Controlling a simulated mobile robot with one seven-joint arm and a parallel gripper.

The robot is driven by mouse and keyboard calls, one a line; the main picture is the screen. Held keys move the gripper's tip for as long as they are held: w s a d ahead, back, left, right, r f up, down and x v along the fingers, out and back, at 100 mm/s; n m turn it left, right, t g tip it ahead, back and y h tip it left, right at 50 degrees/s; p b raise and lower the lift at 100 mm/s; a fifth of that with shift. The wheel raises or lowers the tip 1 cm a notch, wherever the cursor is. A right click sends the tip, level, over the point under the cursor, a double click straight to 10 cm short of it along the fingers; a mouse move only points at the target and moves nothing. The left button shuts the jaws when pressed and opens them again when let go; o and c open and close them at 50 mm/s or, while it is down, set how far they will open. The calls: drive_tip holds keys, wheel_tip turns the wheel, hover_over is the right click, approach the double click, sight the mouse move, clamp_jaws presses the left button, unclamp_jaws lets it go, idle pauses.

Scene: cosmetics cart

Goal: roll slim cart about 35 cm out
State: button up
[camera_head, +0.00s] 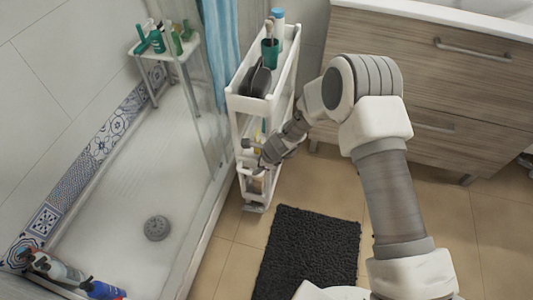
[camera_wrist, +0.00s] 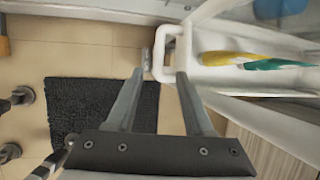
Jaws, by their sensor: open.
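The slim white cart (camera_head: 238,103) stands upright in the gap between the shower and the wooden vanity. A green cup and dark items sit in its top tray. The wrist view shows a white loop-shaped handle or frame part of the cart (camera_wrist: 184,48), with a tier holding yellow and green bottles behind it. My gripper (camera_head: 249,151) is at the cart's front end, below the top tray. In the wrist view my gripper (camera_wrist: 160,76) is open, its two fingers pointing at the white loop. I cannot tell whether they touch it.
A black mat (camera_head: 309,252) lies on the tiled floor in front of the cart. The shower tray (camera_head: 130,190) and its glass edge are close on the left. The vanity (camera_head: 420,90) is close on the right. A small stool (camera_head: 160,52) with bottles stands inside the shower.

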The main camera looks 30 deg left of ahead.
drive_tip(key=p+v, duration=0.2)
drive_tip(key=v, duration=0.7)
drive_tip(key=shift+r, duration=0.2)
drive_tip(key=w+d+r+n+t, duration=0.1)
drive_tip(key=w+d+r+n, duration=0.25)
drive_tip(key=r, duration=0.75)
drive_tip(key=d+r+n+t, duration=0.2)
drive_tip(key=d+r+n, duration=0.4)
drive_tip(key=d+r, duration=1.25)
drive_tip(key=s+d+r+n+t+h, duration=0.1)
drive_tip(key=s+d+r+n+h, duration=0.15)
drive_tip(key=s+d+r, duration=0.45)
drive_tip(key=s+d+r+n+t+h, duration=0.1)
drive_tip(key=s+d+r+n+h, duration=0.15)
drive_tip(key=s+d, duration=0.9)
drive_tip(key=w+d+r+p, duration=0.2)
drive_tip(key=w+r+p, duration=0.1)
drive_tip(key=r+p, duration=1.3)
drive_tip(key=shift+r+p, duration=0.2)
drive_tip(key=shift+p, duration=0.4)
